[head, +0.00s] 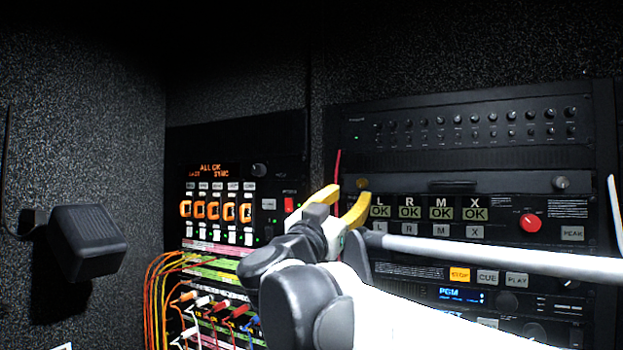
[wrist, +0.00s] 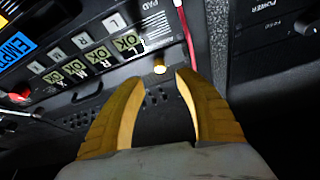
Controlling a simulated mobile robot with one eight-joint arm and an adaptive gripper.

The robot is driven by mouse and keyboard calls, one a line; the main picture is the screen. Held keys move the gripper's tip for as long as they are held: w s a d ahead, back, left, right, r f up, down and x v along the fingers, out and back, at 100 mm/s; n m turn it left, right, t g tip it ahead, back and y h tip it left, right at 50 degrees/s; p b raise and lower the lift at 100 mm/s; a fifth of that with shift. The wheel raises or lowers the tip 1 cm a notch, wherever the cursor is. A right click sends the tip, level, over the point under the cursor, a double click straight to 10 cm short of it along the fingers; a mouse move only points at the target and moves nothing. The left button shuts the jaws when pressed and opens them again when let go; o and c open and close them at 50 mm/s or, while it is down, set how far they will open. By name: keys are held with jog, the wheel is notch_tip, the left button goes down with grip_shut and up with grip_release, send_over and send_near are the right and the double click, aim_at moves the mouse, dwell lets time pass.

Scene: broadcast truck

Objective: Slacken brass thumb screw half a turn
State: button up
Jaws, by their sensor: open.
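The brass thumb screw (head: 362,183) sits at the left end of a dark blank panel in the right rack, just beyond my gripper's tips in the head view. In the wrist view the screw (wrist: 159,66) shows as a small bright yellow knob, lying ahead of the gap between the fingertips. My gripper (head: 346,199) has yellow fingers. It is open and empty, and its fingers (wrist: 158,82) appear short of the screw, not around it. Whether a fingertip touches the panel cannot be told.
A silver screw (head: 561,183) sits at the panel's right end. Below are OK displays (head: 441,213) and a red knob (head: 530,223). A red cable (head: 337,166) hangs just left of the brass screw. The left rack (head: 237,150) holds orange-lit switches and several cables.

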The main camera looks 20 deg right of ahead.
aim_at(360, 185)
jog(key=p+x, duration=0.1)
jog(key=x, duration=0.6)
jog(key=shift+w+d, duration=0.2)
jog(key=shift+w, duration=0.05)
grip_shut()
